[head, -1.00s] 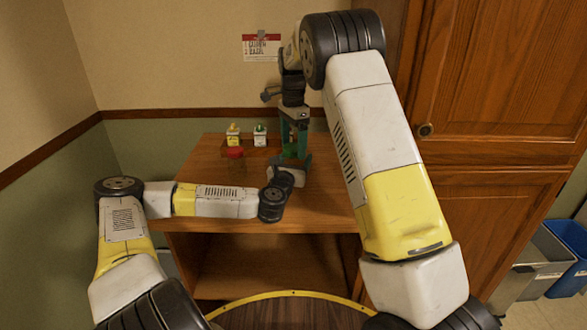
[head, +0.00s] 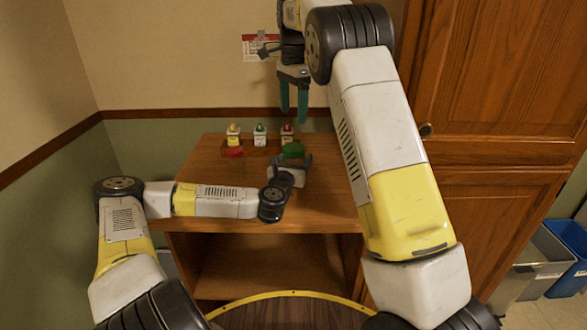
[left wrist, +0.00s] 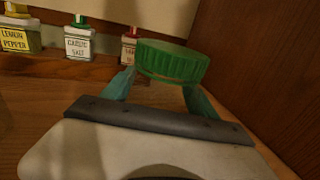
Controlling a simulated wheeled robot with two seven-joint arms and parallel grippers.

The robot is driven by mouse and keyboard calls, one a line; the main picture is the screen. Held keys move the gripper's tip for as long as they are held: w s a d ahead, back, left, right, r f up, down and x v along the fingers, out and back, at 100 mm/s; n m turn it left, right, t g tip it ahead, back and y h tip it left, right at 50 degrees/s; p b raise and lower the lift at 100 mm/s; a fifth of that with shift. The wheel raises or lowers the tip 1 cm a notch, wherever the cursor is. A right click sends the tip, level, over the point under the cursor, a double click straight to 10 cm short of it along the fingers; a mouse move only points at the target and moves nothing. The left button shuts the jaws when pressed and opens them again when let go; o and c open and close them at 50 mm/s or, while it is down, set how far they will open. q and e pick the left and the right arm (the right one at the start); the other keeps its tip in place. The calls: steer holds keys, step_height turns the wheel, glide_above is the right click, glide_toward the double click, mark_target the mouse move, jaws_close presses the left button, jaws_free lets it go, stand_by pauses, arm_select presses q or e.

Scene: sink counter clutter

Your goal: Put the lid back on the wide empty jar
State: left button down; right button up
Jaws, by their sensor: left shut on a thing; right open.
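The green lid (head: 293,150) is at the tips of my left gripper (head: 290,166). In the left wrist view the lid (left wrist: 172,62) lies top up, slightly tilted in the picture, above and between the two teal fingers of my left gripper (left wrist: 158,95). That gripper is shut on what I take to be the clear jar under the lid; its glass is hard to make out, and how the lid sits on the rim is unclear. My right gripper (head: 294,102) is open and empty, fingers down, well above the lid.
Spice bottles with yellow (head: 233,135), green (head: 260,135) and red (head: 287,134) caps stand along the back. A red round thing (head: 234,152) is left of the lid. The wooden counter (head: 320,205) is bare at front right. A tall cabinet (head: 490,90) bounds the right.

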steer(key=shift+r, duration=0.3)
arm_select(q)
steer(key=shift+c, duration=0.8)
jaws_free()
steer(key=shift+s, duration=0.1)
steer(key=v, duration=0.7)
steer(key=shift+s+a, duration=0.15)
steer(key=shift+s, duration=0.1)
